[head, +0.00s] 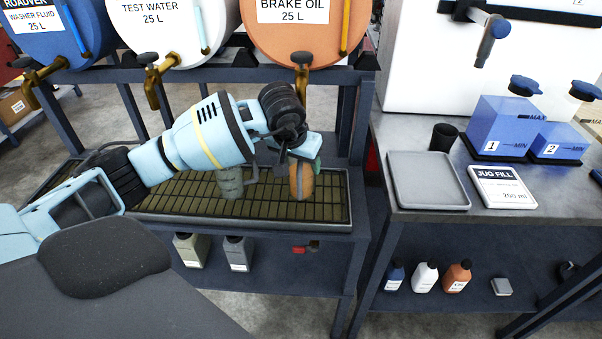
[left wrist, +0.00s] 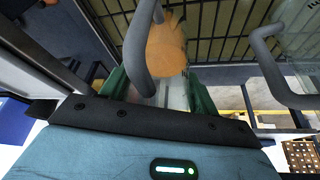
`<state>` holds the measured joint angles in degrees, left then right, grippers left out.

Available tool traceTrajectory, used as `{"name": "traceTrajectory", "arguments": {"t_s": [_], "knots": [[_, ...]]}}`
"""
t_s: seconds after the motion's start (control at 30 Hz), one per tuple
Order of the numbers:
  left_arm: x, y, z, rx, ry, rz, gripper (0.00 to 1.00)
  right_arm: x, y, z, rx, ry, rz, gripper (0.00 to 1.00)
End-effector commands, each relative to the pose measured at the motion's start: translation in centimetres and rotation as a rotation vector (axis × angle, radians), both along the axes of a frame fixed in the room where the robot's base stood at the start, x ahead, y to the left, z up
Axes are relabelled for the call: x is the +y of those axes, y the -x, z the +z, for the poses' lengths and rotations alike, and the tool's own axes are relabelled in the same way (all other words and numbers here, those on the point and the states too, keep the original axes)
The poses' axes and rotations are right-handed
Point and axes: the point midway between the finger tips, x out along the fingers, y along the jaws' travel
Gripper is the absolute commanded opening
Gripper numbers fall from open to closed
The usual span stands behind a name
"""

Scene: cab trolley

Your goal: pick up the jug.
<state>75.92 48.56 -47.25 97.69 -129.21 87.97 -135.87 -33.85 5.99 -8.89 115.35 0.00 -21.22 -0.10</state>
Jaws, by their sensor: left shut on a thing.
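The orange jug (head: 301,184) stands upright over the slatted drip grating, below the brake oil drum. My left gripper (head: 303,161) reaches in from the left above it and is shut on it. In the left wrist view the jug (left wrist: 168,50) shows orange between the green fingers (left wrist: 160,90), with a grey curved handle in front. The arm hides part of the jug's top in the head view. Whether its base touches the grating I cannot tell. My right gripper is not in view.
A grey-green jug (head: 230,183) stands just left on the grating (head: 335,212). A brass tap (head: 301,75) hangs above. To the right, a bench holds a grey tray (head: 428,181), a black cup (head: 444,136), a jug fill card (head: 502,187) and blue containers (head: 497,128).

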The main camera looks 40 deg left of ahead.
Motion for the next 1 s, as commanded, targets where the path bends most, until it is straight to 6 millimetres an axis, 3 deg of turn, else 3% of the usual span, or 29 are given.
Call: {"name": "traceTrajectory", "arguments": {"t_s": [0.1, 0.37, 0.57, 1.0], "knots": [[0.0, 0.0, 0.1, -0.002, 0.000, 0.000, 0.31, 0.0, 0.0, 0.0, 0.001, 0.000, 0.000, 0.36], [0.0, 0.0, 0.3, -0.002, 0.000, 0.000, 0.31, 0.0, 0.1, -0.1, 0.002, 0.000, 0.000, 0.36], [0.0, 0.0, 1.7, -0.003, -0.001, -0.001, 0.31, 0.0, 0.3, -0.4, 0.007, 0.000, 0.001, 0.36], [-1.0, 6.9, 1.4, 0.000, -0.002, -0.004, 0.31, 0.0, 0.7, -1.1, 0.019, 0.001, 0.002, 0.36]]}}
